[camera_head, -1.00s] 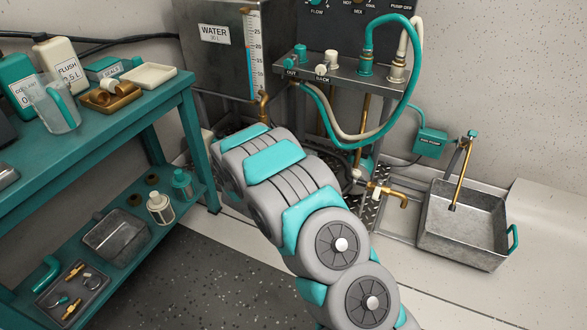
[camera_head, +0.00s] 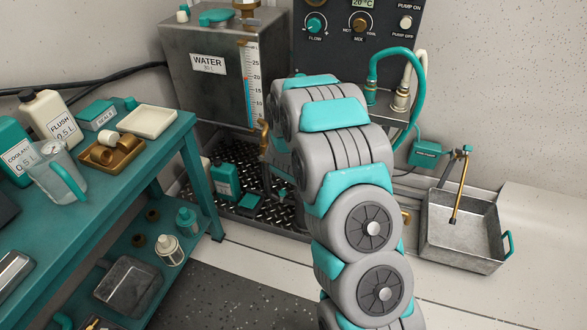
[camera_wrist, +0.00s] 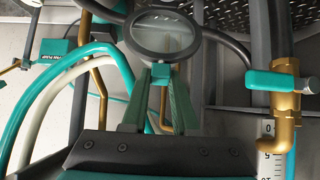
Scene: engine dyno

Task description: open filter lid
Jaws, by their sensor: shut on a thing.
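In the wrist view, a round lid (camera_wrist: 163,34) with a dark rim and a see-through grey middle lies just beyond my fingertips. A small teal tab (camera_wrist: 160,72) sticks out from its rim towards me. My gripper (camera_wrist: 160,84) is shut on this tab, with a teal-green finger on each side. I cannot tell how far the lid stands open, and the filter body under it is not clearly seen. In the head view my own arm hides the gripper and the lid.
A brass valve with a teal handle (camera_wrist: 272,82) sits close on the right in the wrist view. Teal and white hoses (camera_wrist: 60,85) curve on the left. In the head view the water tank (camera_head: 180,90), control panel (camera_head: 385,30), metal bin (camera_head: 462,230) and teal bench (camera_head: 110,180) surround my arm.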

